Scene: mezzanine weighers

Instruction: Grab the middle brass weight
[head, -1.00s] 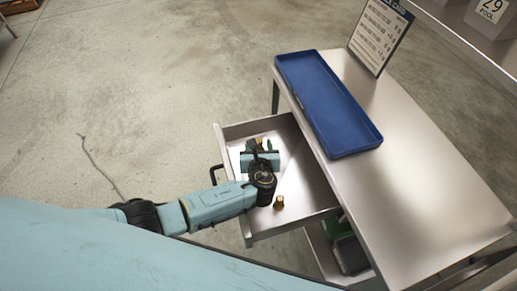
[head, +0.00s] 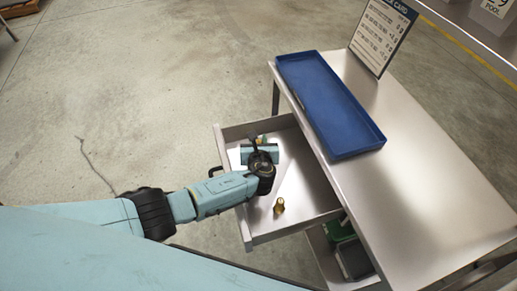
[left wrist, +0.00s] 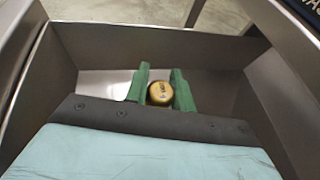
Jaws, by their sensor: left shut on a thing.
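My left gripper (left wrist: 158,88) is inside the open drawer (head: 293,222), pointing down. In the left wrist view its green fingers are shut on a round brass weight (left wrist: 160,93), seen from its top. In the head view my own wrist hides most of the fingers and the held weight. Another brass weight (head: 279,206) stands upright on the drawer floor, nearer the front of the picture and apart from the gripper. I cannot tell from these views which weight is the middle one. My right gripper is not in view.
A steel table (head: 420,200) stands right of the drawer, with an empty blue tray (head: 330,105) and a printed card (head: 382,35) on it. A green and a dark item (head: 352,258) lie on a shelf below. Open floor lies left.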

